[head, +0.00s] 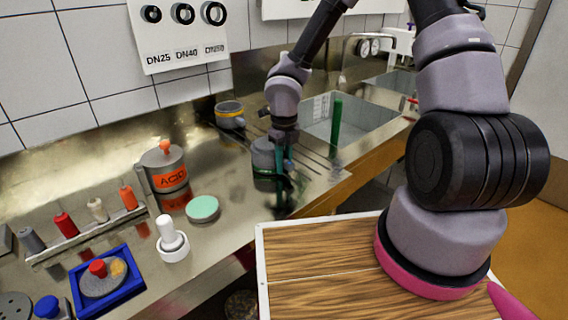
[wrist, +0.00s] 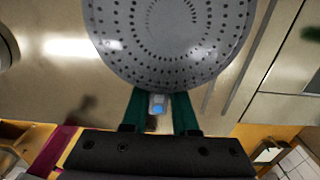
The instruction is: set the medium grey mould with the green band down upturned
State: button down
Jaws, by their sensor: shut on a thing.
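The grey mould with the green band (head: 263,153) is at the draining part of the steel counter, left of the sink. Its green band shows low on its side. In the wrist view its round grey perforated face (wrist: 175,35) fills the top of the picture. My gripper (head: 287,163) points down at the mould's right side. In the wrist view its green fingers (wrist: 160,108) are shut on the mould's near edge. I cannot tell whether the mould touches the counter.
A grey mould with a yellow band (head: 230,118) stands behind on the counter. An orange-labelled ACID pot (head: 165,170), a pale green disc (head: 202,208) and a white stamp-like object (head: 171,240) stand to the left. The sink (head: 365,122) lies to the right, with a green upright (head: 336,122).

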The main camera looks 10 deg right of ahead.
jog(key=c, duration=0.7)
grip_release()
jog(key=shift+f, duration=0.1)
